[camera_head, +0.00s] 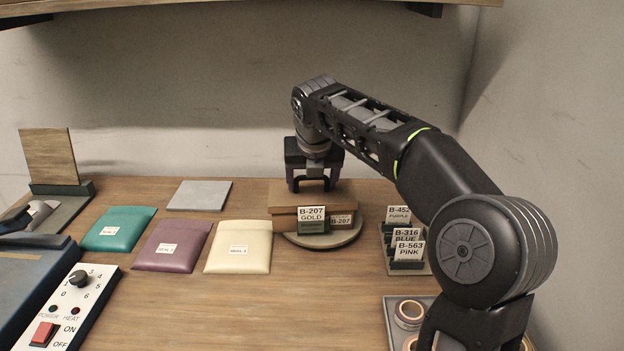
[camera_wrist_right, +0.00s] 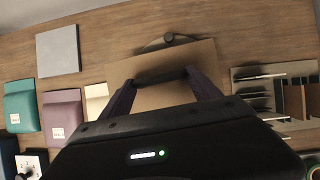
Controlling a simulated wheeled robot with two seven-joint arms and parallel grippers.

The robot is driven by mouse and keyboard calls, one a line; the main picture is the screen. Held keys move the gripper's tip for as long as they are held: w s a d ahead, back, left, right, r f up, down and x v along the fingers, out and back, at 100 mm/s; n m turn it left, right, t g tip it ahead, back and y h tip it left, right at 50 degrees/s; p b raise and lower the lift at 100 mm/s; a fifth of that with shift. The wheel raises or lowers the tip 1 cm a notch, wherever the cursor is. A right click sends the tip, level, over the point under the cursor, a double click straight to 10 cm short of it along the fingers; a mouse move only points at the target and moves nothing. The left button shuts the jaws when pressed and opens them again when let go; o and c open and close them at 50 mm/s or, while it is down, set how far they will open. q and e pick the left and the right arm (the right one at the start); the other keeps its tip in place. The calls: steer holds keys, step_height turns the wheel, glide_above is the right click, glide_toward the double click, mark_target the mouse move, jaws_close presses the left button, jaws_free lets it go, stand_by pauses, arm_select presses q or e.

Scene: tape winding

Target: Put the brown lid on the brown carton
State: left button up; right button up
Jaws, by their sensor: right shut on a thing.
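My right gripper (camera_head: 313,186) is above the brown carton (camera_head: 285,223), fingers pointing down. It is shut on the dark handle of the brown lid (camera_head: 283,195); in the right wrist view the gripper (camera_wrist_right: 164,92) has a finger at each end of that bar, and the lid (camera_wrist_right: 190,58) lies flat below it. The lid is level at the carton's top and reaches a little past it on the left. I cannot tell if it is fully seated. The carton stands on a round disc (camera_head: 345,237), its front partly hidden by a "B-207 GOLD" card (camera_head: 312,213). My left gripper is not in view.
Teal (camera_head: 118,229), purple (camera_head: 172,246) and cream (camera_head: 239,247) pouches lie to the left, with a grey plate (camera_head: 200,195) behind. A card rack (camera_head: 405,265) and a tray with tape rolls (camera_head: 395,330) are at right. The front middle table is clear.

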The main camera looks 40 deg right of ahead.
steer(key=shift+p, duration=0.3)
stand_by(0.5)
steer(key=o, duration=1.6)
steer(key=shift+c, duration=0.2)
steer(key=v, duration=0.8)
steer(key=shift+p, duration=0.4)
steer(key=shift+f, duration=0.1)
